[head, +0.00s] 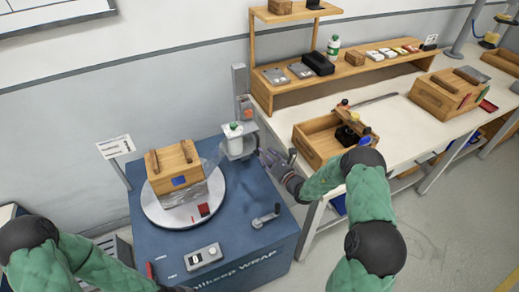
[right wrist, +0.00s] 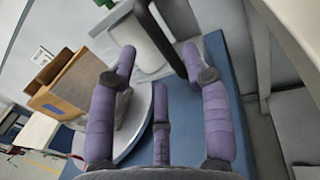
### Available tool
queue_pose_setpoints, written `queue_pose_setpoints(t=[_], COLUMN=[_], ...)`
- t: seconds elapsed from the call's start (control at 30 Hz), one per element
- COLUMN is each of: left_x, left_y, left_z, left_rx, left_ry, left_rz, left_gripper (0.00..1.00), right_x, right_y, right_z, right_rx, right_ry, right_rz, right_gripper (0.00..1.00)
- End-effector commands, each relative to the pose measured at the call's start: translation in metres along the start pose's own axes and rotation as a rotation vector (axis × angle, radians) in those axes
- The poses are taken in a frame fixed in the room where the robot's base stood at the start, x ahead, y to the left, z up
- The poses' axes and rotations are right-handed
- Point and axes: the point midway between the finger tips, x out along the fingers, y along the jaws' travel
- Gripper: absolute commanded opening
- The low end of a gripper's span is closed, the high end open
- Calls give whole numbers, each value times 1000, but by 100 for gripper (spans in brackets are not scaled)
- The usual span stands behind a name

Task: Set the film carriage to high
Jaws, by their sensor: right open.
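The film carriage (head: 240,146) holds a white film roll (head: 235,130) and sits low on the grey mast (head: 239,80) of the blue wrapping machine. My right gripper (head: 268,158) is open just right of the carriage. In the right wrist view my open purple fingers (right wrist: 158,62) show with a dark bar (right wrist: 157,28) reaching between their tips; they are not closed on it. The white roll (right wrist: 138,42) also shows there, beyond the fingers. Only a dark bit of my left gripper (head: 178,288) shows at the bottom edge; its fingers are hidden.
A wooden box (head: 174,168) in clear film stands on the white turntable (head: 154,211). A crank handle (head: 265,217) and a grey switch box (head: 203,257) are on the machine top. A workbench (head: 398,120) with a wooden tray (head: 312,143) stands close to my right arm.

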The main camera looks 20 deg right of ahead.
Motion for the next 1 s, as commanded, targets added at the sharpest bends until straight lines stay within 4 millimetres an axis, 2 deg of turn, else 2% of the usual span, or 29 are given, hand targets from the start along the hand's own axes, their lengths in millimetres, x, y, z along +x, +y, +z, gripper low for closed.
queue_pose_setpoints(t=[0.03,0.2,0.37,1.0], left_x=[0,0,0,0], left_y=[0,0,0,0], left_z=[0,0,0,0], left_rx=[0,0,0,0], left_ry=[0,0,0,0], left_rz=[0,0,0,0], left_gripper=[40,40,40,40], right_x=[-11,-38,-52,-56], right_y=[-2,-1,-1,2], right_z=[0,0,0,-1], right_rx=[0,0,0,-1], right_ry=[1,0,-1,3], right_rz=[-4,-3,-1,9], right_gripper=[48,48,48,48])
